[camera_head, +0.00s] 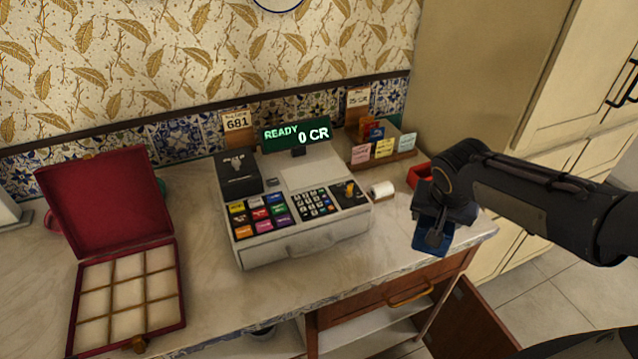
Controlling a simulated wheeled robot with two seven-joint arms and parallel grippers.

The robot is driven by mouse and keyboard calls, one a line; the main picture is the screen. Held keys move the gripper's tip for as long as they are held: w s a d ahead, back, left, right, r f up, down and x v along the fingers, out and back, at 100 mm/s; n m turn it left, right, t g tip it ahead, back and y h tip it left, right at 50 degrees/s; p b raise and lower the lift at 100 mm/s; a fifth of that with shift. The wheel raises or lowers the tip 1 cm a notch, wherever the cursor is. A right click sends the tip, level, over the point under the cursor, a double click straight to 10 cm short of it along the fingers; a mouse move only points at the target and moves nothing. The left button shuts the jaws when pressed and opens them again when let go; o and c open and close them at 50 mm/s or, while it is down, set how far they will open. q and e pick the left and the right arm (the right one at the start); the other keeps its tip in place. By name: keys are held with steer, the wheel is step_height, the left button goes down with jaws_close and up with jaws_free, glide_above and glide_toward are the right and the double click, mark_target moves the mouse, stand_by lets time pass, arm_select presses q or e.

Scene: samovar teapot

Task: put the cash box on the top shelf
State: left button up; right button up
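No thing in view is labelled as the cash box. A small blue box-like item (428,246) shows under my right gripper (436,236), at the right end of the counter, and may be the cash box. The gripper's dark parts cover much of it, so I cannot tell whether the fingers are closed on it or whether it rests on the counter. My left gripper is out of view. Below the counter's front, a pale shelf board (375,335) shows under a wooden drawer (385,292); I cannot tell which shelf is the top one.
A cash register (300,215) stands mid-counter. An open red compartment box (110,215) stands at left. A card rack (375,150), paper roll (382,189) and red tray (418,174) are near my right gripper. An open wooden door (470,325) is below. The front-left marble (215,290) is clear.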

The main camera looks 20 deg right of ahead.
steer(key=shift+a+r, duration=0.1)
steer(key=w+d+f+p, duration=0.15)
steer(key=w+f, duration=0.35)
steer(key=w, duration=0.5)
steer(key=p, duration=0.1)
glide_toward(398, 217)
steer(key=shift+w+d+f, duration=0.5)
steer(key=shift+d, duration=0.15)
steer(key=shift+w+f, duration=0.55)
steer(key=shift+f, duration=0.15)
step_height(398, 217, down, 3)
steer(key=shift+f, duration=0.1)
steer(key=shift+f, duration=0.1)
steer(key=o, duration=1.1)
